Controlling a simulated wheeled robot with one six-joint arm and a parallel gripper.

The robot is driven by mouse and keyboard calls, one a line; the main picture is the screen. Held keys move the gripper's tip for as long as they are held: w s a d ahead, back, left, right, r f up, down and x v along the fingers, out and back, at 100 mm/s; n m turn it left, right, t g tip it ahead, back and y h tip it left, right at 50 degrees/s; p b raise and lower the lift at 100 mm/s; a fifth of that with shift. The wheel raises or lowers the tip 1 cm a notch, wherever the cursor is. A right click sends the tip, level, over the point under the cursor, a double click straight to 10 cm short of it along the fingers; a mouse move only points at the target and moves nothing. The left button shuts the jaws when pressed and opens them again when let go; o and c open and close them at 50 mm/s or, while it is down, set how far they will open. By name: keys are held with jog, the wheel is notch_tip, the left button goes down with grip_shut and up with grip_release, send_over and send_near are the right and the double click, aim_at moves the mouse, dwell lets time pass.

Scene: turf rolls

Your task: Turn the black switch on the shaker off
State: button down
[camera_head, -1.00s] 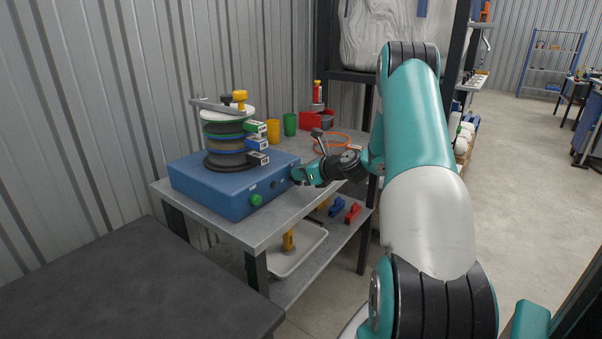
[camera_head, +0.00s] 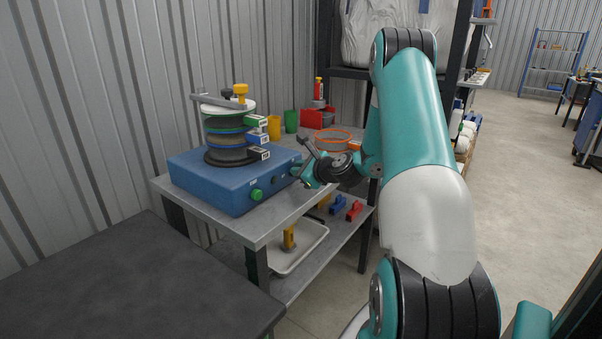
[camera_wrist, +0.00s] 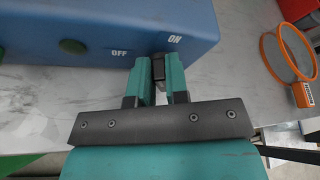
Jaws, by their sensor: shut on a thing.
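The shaker (camera_head: 215,190) is a blue box carrying a stack of round sieves (camera_head: 228,135), standing on a grey table. My gripper (camera_head: 299,172) is at the right end of its front face. In the wrist view, my gripper (camera_wrist: 158,82) is shut on the black switch (camera_wrist: 158,68), whose dark end shows between the teal fingers. The white OFF label is left of the fingers and the ON label is above and slightly right of them. The fingers hide most of the switch, so its exact setting cannot be read.
A green button (camera_head: 257,195) is on the shaker's front. Yellow (camera_head: 274,127) and green cups (camera_head: 291,122), a red bin (camera_head: 318,118) and an orange-rimmed sieve (camera_head: 334,138) stand behind. A lower shelf holds a white tray (camera_head: 300,252). A dark table (camera_head: 130,285) is at front left.

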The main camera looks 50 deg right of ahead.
jog(key=n+b, duration=0.1)
jog(key=b, duration=0.1)
jog(key=f+n+t+h+b, duration=0.1)
jog(key=b, duration=0.1)
jog(key=shift+a+n+h, duration=0.3)
jog(key=shift+n, duration=0.1)
jog(key=shift+a+n+h+b, duration=0.1)
jog(key=shift+n+h+b, duration=0.2)
jog(key=shift+n+b, duration=0.65)
jog(key=shift+r+b, duration=0.1)
jog(key=shift+b, duration=0.35)
jog(key=c, duration=1.1)
grip_release()
